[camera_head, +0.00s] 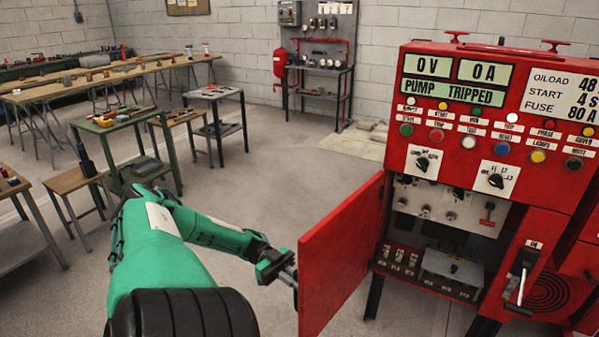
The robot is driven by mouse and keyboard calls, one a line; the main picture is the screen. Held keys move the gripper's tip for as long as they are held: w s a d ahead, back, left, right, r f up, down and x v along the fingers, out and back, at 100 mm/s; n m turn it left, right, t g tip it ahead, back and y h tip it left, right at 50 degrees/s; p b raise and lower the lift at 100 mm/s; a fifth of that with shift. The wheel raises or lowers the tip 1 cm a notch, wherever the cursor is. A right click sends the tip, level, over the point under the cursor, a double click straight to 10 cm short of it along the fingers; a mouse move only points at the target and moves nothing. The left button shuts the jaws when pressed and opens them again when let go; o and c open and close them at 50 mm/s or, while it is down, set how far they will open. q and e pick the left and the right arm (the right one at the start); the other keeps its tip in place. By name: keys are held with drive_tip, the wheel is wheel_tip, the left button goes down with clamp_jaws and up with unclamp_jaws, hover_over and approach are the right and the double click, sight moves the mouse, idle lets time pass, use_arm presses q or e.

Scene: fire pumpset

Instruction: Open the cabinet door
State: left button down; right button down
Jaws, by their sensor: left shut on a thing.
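The red cabinet (475,100) stands at the right, with displays, buttons and switches on its upper front. Its red door (340,262) hangs open at the lower left, swung out towards me. The inside (440,225) shows switches, a grey box and small labelled parts. My green left arm reaches in from the bottom left. My left gripper (288,277) is at the door's outer left edge and is shut on a part there; the handle itself is mostly hidden behind the door edge and fingers. My right gripper is not in view.
A black-handled lever (522,275) sits on the cabinet's lower right panel. Workbenches (110,75) and a green cart (125,140) with tools stand at the left. A dark stand with red pipes (320,75) is at the back wall. The grey floor between is clear.

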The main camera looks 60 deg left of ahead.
use_arm(q)
drive_tip(key=shift+a, duration=0.15)
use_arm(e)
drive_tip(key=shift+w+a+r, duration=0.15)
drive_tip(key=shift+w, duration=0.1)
use_arm(q)
drive_tip(key=c, duration=1.6)
unclamp_jaws()
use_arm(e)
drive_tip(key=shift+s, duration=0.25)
